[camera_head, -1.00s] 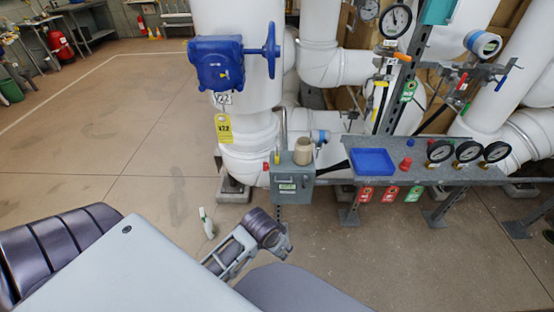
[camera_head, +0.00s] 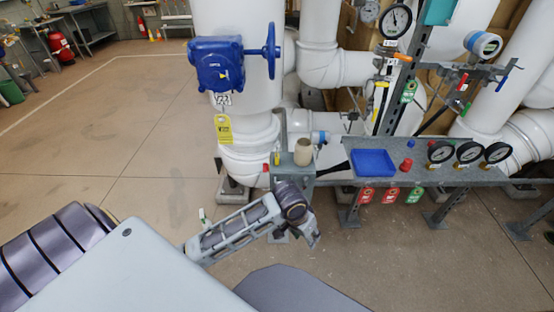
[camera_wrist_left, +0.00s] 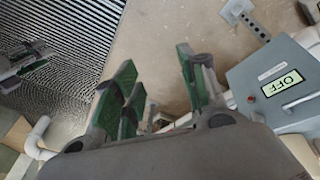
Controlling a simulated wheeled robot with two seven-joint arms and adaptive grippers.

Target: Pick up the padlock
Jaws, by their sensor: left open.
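I cannot pick out the padlock for certain. A small red object (camera_head: 405,164) sits on the grey shelf (camera_head: 440,176) beside the blue tray, too small to identify surely. My left gripper (camera_head: 307,236) is at the end of the arm coming in from the left, in front of the grey box below the shelf's left end. In the left wrist view its green-padded fingers (camera_wrist_left: 160,62) are apart with nothing between them. The grey box (camera_wrist_left: 278,80) with an OFF label is to their right there. My right gripper is not in view.
A white pipe with a blue valve (camera_head: 220,64) rises behind.

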